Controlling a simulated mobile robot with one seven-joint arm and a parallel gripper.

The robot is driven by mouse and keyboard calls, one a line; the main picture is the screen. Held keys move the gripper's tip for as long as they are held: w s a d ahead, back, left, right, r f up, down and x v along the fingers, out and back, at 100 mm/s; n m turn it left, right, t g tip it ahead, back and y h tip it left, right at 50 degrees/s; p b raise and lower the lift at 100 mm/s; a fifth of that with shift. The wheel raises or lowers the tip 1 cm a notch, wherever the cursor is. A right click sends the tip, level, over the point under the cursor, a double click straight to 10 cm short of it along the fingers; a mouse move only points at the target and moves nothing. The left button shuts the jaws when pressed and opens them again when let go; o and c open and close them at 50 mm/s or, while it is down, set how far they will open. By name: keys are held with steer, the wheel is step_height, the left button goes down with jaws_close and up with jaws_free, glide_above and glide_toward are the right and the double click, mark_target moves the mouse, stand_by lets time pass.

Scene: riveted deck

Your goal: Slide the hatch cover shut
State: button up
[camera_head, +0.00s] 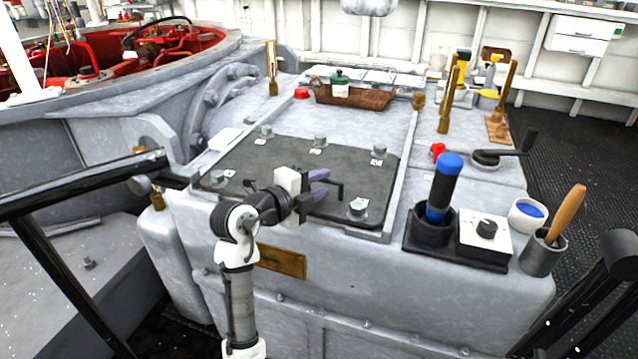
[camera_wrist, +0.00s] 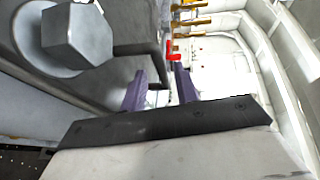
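The hatch cover (camera_head: 290,165) is a flat dark plate with several bolts, lying between two pale rails on top of the grey housing. A black bar handle (camera_head: 340,188) stands up near its front right; in the wrist view the handle (camera_wrist: 153,49) bends down close to the fingers. My gripper (camera_head: 319,185) is over the front part of the cover, its two purple fingers apart. In the wrist view my gripper (camera_wrist: 160,88) has the handle's end at or just beyond its fingertips; I cannot tell if they touch. No opening under the cover is visible.
A brown tray (camera_head: 355,96) with a green-lidded jar stands behind the cover. At right are a blue-topped tool (camera_head: 444,185), a white box (camera_head: 485,238), a cup with a wooden handle (camera_head: 543,250) and a crank (camera_head: 505,152). The surface between the rails behind the cover is clear.

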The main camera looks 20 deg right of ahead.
steer(key=shift+d, duration=0.1)
steer(key=b+v, duration=0.1)
steer(key=v, duration=1.3)
steer(key=shift+w, duration=0.1)
